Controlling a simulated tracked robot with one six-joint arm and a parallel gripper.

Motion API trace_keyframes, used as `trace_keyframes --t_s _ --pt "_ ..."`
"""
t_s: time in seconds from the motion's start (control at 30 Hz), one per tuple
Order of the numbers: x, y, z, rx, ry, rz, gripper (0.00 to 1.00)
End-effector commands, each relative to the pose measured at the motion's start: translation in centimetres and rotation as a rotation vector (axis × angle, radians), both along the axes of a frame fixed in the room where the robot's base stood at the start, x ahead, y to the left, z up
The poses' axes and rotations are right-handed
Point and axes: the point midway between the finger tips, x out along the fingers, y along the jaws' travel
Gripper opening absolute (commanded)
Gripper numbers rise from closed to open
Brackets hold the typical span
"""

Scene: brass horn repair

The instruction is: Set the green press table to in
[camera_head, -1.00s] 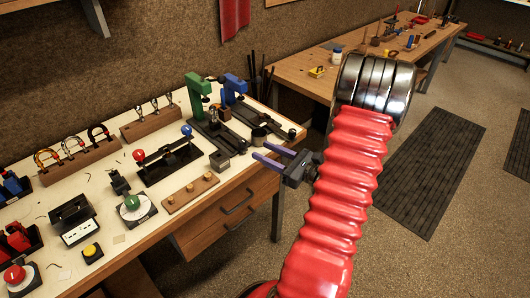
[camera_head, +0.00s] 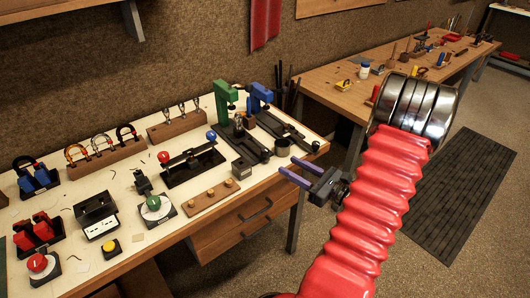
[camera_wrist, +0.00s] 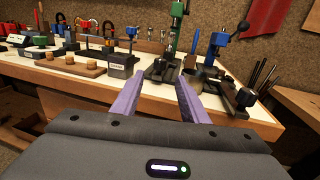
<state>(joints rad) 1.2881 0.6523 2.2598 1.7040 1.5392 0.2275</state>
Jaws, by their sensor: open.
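The green press (camera_head: 226,97) stands upright at the back of the bench, left of the blue press (camera_head: 258,100). Its dark table (camera_head: 241,139) runs along a rail toward the bench's front edge; I cannot tell its exact setting. In the wrist view the green press (camera_wrist: 176,22) is just right of centre, beyond my fingers, with the blue press (camera_wrist: 217,42) to its right. My gripper (camera_head: 297,174) is open and empty, with purple fingers pointing at the bench, just off its front right edge. The fingers also show in the wrist view (camera_wrist: 157,98), apart from both presses.
A dark cup (camera_head: 282,147) and a small dark block (camera_head: 242,169) sit near the presses' front ends. A wooden block with pegs (camera_head: 210,196) and a red-and-blue-knobbed fixture (camera_head: 192,165) lie left.

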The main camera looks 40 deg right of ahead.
Motion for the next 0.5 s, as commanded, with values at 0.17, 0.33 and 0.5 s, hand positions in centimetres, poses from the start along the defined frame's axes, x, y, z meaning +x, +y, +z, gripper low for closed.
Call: trace_keyframes --t_s 0.17,0.33,0.5 --pt "2.3 0.4 0.0 0.000 0.000 0.004 0.40" --pt "4.4 0.7 0.0 -0.001 -0.001 0.003 0.40" --pt "6.6 1.1 0.0 0.000 0.000 0.003 0.40"
